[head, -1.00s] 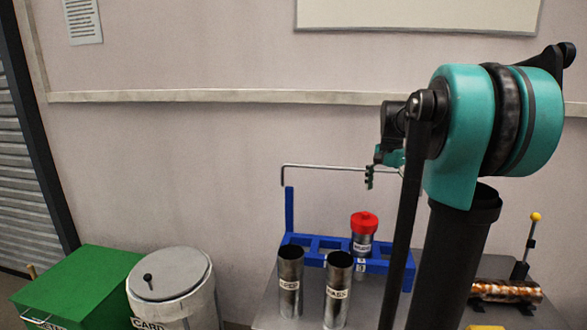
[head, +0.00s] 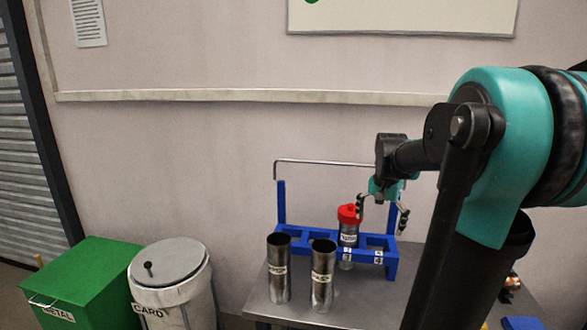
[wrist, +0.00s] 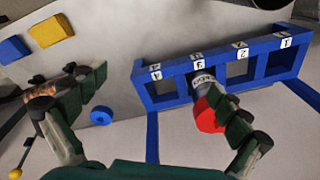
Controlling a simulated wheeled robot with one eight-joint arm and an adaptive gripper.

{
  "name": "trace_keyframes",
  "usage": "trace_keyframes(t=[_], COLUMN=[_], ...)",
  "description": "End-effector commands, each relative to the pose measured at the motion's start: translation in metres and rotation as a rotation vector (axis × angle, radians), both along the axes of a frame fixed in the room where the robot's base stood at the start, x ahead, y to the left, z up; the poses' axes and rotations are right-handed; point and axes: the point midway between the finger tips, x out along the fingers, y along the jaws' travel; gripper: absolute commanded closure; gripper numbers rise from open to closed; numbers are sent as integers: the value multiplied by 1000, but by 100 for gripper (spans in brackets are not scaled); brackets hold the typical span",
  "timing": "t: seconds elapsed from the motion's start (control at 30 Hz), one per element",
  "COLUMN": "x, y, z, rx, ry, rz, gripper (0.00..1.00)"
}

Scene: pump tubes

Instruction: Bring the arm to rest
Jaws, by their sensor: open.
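My gripper (head: 382,210) is open and empty. It hangs above the right part of the blue rack (head: 391,270), near the red-capped tube (head: 348,236). The tube stands in the rack, at the slot labelled 3 in the wrist view. There my spread fingers (wrist: 155,88) show, and the right one partly covers the red cap (wrist: 206,112). Nothing is between the fingers. Whether that finger touches the cap, I cannot tell. My arm crosses the right side of the head view and hides part of the table.
Two open metal cylinders (head: 278,270) (head: 322,275) stand in front of the rack on the grey table (head: 258,305). A metal rail (head: 325,162) runs above the rack. A green bin (head: 80,275) and a white CARD bin (head: 170,290) stand left. Yellow and blue blocks (wrist: 50,30) (wrist: 14,49) show in the wrist view.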

Motion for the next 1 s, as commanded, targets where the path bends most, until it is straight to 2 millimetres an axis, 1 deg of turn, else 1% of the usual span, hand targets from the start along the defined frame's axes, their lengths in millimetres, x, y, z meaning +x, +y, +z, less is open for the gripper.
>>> trace_keyframes(t=[0.03, 0.17, 0.27, 0.3, 0.4, 0.5, 0.6, 0.67, 1.0], x=[-11, -41, -75, -91, -129, -154, -168, -171, -171], y=[6, 23, 38, 44, 56, 62, 65, 66, 66], z=[-12, -47, -83, -99, -132, -154, -165, -167, -168], rx=[-5, -27, -54, -67, -100, -125, -141, -145, -146], ry=[-14, -66, -117, -140, -192, -227, -246, -251, -252], rz=[42, 180, 320, 382, 522, 615, 666, 679, 682], gripper=[0, 0, 0, 0, 0, 0, 0, 0, 0])
